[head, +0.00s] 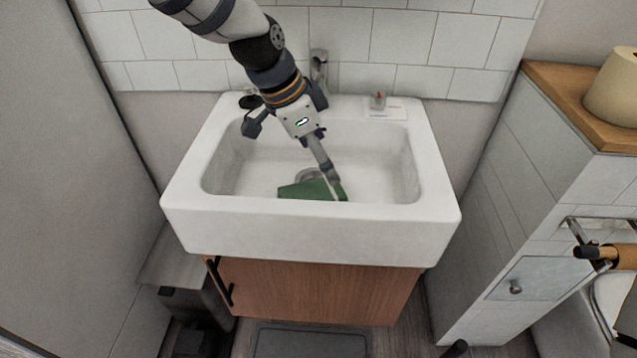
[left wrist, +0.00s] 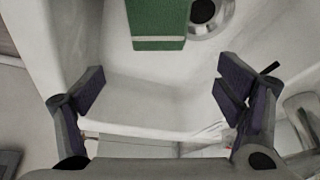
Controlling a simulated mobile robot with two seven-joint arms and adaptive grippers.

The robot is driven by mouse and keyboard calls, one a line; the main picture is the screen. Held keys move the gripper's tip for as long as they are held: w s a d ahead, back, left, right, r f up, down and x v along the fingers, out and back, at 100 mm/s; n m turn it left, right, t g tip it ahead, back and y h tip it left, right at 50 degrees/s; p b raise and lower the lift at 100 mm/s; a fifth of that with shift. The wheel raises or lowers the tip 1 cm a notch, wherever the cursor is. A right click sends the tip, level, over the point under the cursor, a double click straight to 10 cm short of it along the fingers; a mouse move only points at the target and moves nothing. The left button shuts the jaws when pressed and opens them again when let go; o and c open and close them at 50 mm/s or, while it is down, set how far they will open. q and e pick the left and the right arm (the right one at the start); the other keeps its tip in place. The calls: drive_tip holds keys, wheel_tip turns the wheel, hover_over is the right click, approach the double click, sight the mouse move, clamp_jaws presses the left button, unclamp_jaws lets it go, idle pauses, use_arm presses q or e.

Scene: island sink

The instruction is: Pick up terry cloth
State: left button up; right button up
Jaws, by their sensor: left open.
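The green terry cloth (head: 303,190) lies in the white sink basin (head: 385,170), near its front wall and beside the drain. In the left wrist view the cloth (left wrist: 158,20) has a pale stripe near its end, and its far part is cut off by the top edge. My left gripper (head: 293,152) reaches down into the basin from above. Its fingers are wide apart and empty; one fingertip overlaps the right end of the cloth in the head view, and contact cannot be told. In the left wrist view the cloth lies beyond the open fingers (left wrist: 163,88). My right gripper is not in view.
The drain (left wrist: 203,12) is beside the cloth. A faucet (head: 319,70) stands at the back of the sink, close to my left arm. A small clear item with red (head: 378,101) sits on the back right rim. A tiled cabinet (head: 540,160) stands at the right.

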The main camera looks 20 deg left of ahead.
sight(334, 187)
use_arm(q)
drive_tip(key=x, duration=0.9)
drive_tip(key=shift+s+a+f+b, duration=0.2)
drive_tip(key=shift+a+f+b, duration=0.05)
drive_tip(key=shift+b, duration=0.15)
drive_tip(key=shift+r, duration=0.1)
drive_tip(key=shift+c, duration=0.2)
drive_tip(key=c, duration=1.2)
